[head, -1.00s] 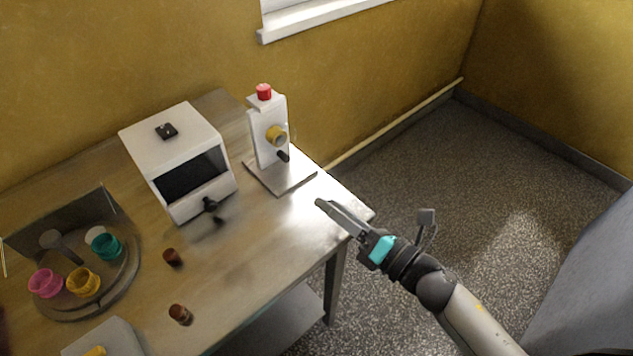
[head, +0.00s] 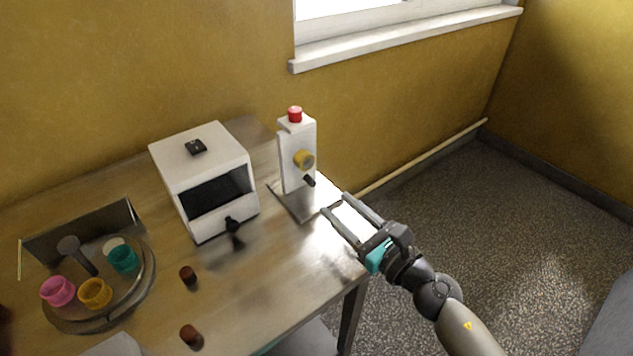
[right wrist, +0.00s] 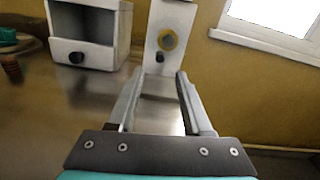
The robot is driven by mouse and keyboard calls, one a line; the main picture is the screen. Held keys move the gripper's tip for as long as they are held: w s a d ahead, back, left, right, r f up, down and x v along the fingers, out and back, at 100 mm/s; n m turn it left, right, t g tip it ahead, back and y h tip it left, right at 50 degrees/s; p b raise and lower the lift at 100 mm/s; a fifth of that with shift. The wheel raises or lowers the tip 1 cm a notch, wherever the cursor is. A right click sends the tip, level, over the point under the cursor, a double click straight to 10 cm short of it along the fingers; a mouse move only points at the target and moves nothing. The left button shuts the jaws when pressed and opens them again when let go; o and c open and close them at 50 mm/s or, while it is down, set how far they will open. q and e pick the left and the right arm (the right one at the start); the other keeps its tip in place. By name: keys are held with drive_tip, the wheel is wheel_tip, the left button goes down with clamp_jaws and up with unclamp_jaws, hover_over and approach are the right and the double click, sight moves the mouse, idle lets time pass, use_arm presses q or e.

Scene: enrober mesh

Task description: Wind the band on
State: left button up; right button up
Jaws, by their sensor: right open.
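A white upright machine (head: 296,150) stands at the back right of the table on a flat metal base plate. It has a red button (head: 295,114) on top, a yellow round part (head: 304,159) on its front and a black knob (head: 309,181) below that. My right gripper (head: 334,203) is open and empty, in front of the machine beside its base plate. In the right wrist view the fingers (right wrist: 160,75) are spread, with the machine beyond them and the black knob (right wrist: 160,57) showing between the tips. I cannot tell which part is the band. My left gripper is not in view.
A white box machine (head: 204,178) with a dark opening and black front knob stands left of the upright machine. A round tray (head: 147,292) holds pink, yellow and teal cups.

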sight(314, 184)
drive_tip(key=x, duration=0.8)
clamp_jaws()
idle(0.5)
